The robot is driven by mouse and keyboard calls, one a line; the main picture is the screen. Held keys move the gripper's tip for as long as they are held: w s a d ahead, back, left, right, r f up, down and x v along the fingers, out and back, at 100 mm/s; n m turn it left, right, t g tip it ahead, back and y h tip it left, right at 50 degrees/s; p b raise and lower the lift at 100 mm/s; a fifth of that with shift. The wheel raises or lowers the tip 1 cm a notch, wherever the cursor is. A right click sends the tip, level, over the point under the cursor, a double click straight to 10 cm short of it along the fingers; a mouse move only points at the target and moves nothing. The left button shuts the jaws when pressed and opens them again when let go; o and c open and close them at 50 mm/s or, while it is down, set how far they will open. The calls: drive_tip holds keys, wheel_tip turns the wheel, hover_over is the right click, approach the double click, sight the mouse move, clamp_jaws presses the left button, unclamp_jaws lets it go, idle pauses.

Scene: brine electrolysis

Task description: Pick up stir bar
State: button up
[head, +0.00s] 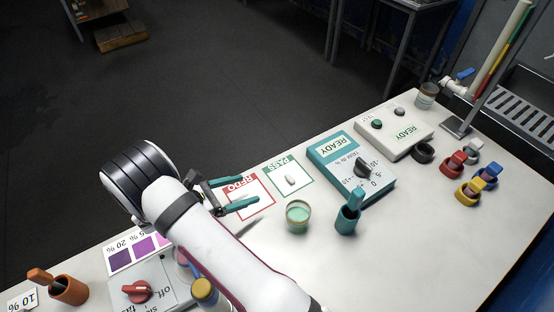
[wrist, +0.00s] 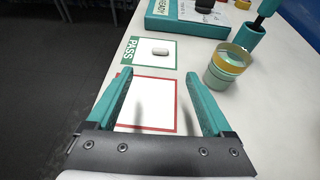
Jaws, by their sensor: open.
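The stir bar (head: 291,180) is a small white capsule lying on the white area of the green-bordered PASS card (head: 273,173). In the wrist view the stir bar (wrist: 160,51) lies beyond my fingertips, near the middle of the PASS card (wrist: 128,58). My gripper (head: 242,194) has teal fingers and is open and empty over the red-bordered REDO card (head: 270,204). In the wrist view my gripper (wrist: 158,78) shows its two fingers spread apart, pointing towards the PASS card. Nothing hides the stir bar.
A glass jar of green liquid (head: 298,216) and a teal holder (head: 347,218) stand right of the cards. A teal READY device (head: 328,148) with a black knob lies behind them. A white READY box (head: 405,137) and coloured clips (head: 470,190) are farther right.

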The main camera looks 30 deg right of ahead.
sight(290, 178)
drive_tip(key=x, duration=1.5)
drive_tip(key=shift+s+d+f, duration=0.15)
drive_tip(key=shift+s+f, duration=0.05)
drive_tip(key=shift+f, duration=0.1)
clamp_jaws()
wheel_tip(290, 178, up, 5)
drive_tip(key=shift+f, duration=0.25)
drive_tip(key=s+d+r, duration=0.6)
drive_tip(key=s, duration=0.4)
drive_tip(key=shift+r, duration=0.3)
